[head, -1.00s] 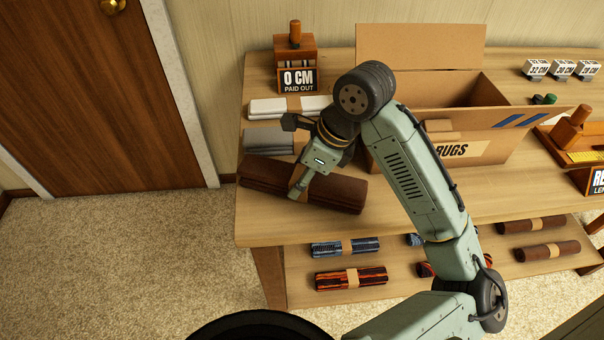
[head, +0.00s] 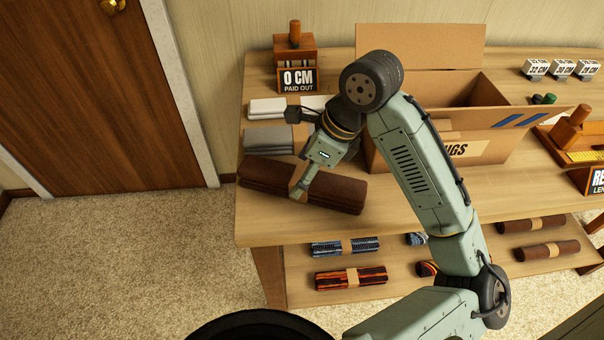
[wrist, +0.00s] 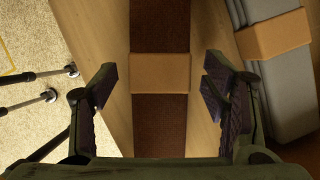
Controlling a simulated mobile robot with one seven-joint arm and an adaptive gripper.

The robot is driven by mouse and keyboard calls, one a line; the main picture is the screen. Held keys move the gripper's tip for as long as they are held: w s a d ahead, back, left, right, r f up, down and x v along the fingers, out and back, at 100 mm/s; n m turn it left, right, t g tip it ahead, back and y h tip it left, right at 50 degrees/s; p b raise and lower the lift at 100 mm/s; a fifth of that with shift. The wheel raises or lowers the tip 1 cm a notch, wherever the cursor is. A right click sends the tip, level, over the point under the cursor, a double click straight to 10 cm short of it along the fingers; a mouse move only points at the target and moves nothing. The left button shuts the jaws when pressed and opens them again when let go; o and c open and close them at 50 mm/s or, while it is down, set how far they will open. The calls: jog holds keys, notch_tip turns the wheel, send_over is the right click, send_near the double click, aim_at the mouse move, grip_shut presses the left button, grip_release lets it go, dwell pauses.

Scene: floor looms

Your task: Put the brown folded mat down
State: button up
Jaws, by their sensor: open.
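The brown folded mat (head: 335,191) lies flat on the table top near its front left edge. In the wrist view the mat (wrist: 160,117) runs straight up the picture, with a tan band (wrist: 160,73) around it. My gripper (head: 301,189) is over the middle of the mat and hides part of it in the head view. In the wrist view my gripper (wrist: 157,90) is open, with one finger on each side of the mat and a gap between each finger and the mat.
A grey folded mat (head: 270,140) and a white one (head: 267,107) lie behind the brown mat. An open cardboard box (head: 490,150) stands to the right on the table (head: 440,203). Rolled mats lie on the lower shelf (head: 450,266).

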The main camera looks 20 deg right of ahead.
jog(key=v, duration=1)
jog(key=shift+d, duration=0.1)
dwell(0.8)
